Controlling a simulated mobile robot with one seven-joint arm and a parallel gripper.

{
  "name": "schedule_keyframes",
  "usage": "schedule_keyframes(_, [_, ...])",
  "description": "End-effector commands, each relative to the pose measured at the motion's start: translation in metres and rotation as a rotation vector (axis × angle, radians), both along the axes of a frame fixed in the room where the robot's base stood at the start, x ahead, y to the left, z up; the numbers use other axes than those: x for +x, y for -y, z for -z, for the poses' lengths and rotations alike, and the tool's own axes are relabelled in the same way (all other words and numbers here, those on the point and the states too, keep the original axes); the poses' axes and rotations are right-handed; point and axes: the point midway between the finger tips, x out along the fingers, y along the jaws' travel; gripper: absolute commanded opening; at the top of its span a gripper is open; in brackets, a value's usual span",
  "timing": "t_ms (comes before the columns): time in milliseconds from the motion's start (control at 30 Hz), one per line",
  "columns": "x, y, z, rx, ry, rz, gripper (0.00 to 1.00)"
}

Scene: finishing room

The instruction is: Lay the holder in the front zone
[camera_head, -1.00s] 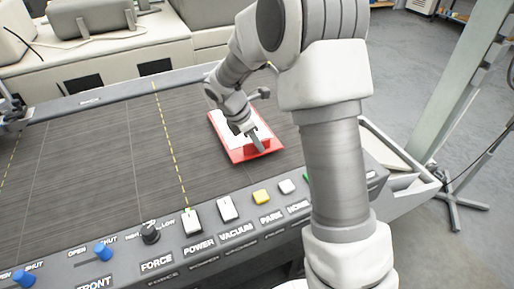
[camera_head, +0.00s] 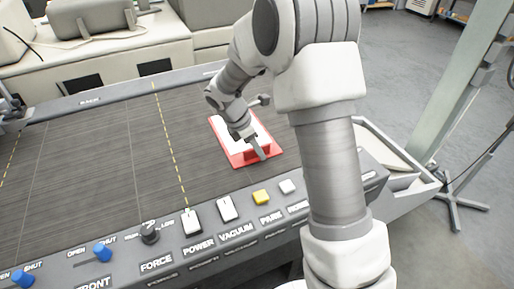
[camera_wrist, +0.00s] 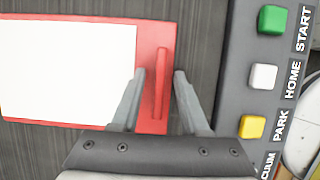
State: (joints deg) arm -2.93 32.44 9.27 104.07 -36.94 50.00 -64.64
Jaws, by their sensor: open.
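The holder is a flat red plate (camera_head: 240,158) with a white sheet on it. It lies on the dark table (camera_head: 100,140), to the right of a yellow dashed line (camera_head: 172,150). A raised red grip bar (camera_wrist: 161,85) stands at its end nearest the control panel. My gripper (camera_wrist: 159,73) is open, with one finger on each side of the bar and a gap showing at each. In the head view my gripper (camera_head: 259,150) is low over that end and hides part of it. The front zone's bounds are not clearly marked.
A control panel (camera_head: 160,242) with switches and buttons runs along the table's near edge, close to the holder. A "FRONT" label (camera_head: 95,283) is at its lower left. The table left of the dashed line is clear. Pale equipment stands behind.

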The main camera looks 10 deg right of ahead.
Motion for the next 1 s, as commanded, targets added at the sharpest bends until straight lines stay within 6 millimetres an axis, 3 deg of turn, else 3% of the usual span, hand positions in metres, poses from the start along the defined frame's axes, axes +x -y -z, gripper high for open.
schedule_keyframes(167, [0.000,-0.009,-0.024,0.000,0.005,-0.002,0.45])
schedule_keyframes(500, [-0.006,-0.036,-0.089,0.001,0.004,-0.002,0.45])
schedule_keyframes(767, [-0.010,-0.044,-0.113,0.002,0.006,0.008,0.45])
schedule_keyframes(867, [-0.018,-0.041,-0.125,0.016,0.036,0.057,0.45])
schedule_keyframes(1000, [-0.043,-0.031,-0.152,0.064,0.127,0.215,0.45])
